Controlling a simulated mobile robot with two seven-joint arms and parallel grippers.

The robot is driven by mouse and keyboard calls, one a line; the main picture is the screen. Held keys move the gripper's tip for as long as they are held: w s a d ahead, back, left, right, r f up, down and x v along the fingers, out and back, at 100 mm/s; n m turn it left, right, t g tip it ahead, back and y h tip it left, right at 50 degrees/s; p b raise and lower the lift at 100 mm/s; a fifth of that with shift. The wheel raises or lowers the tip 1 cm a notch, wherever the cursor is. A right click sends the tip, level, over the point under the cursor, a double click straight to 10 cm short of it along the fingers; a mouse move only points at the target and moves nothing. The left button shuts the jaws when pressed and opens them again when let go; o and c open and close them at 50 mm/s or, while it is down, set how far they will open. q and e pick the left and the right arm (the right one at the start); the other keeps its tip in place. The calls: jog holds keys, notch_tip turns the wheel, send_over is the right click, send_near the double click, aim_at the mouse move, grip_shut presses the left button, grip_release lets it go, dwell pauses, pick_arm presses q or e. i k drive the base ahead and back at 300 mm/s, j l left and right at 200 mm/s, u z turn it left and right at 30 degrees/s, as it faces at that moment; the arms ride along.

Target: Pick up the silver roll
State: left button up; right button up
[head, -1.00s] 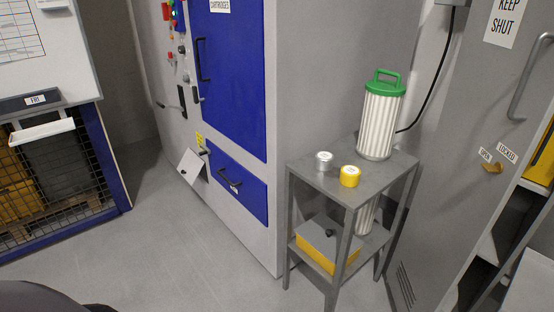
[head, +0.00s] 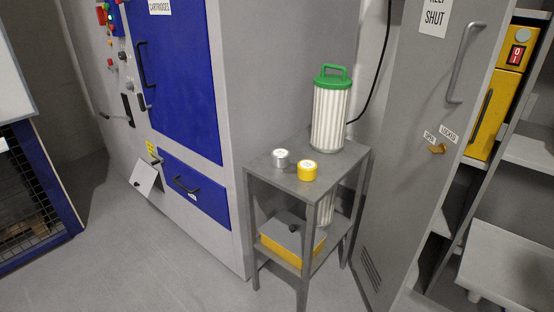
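The silver roll (head: 281,159) is a small, short cylinder with a pale top. It stands on the top of a grey metal side table (head: 270,174), near its left corner. A yellow roll (head: 307,171) of similar size stands just to its right and a little nearer. Neither of my grippers is in the head view.
A white pleated cartridge (head: 330,118) with a green handled cap stands at the table's back. A yellow box with a grey lid (head: 291,238) sits on the lower shelf. A grey cabinet with blue doors (head: 182,80) is behind left; a grey locker door (head: 405,150) is right. Floor at front left is clear.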

aim_at(279, 157)
jog(key=i+j, duration=0.15)
jog(key=i, duration=0.15)
jog(key=i+j, duration=0.15)
jog(key=i+j+z, duration=0.1)
jog(key=i+z, duration=0.3)
jog(key=i+j+z, duration=0.15)
jog(key=z, duration=0.25)
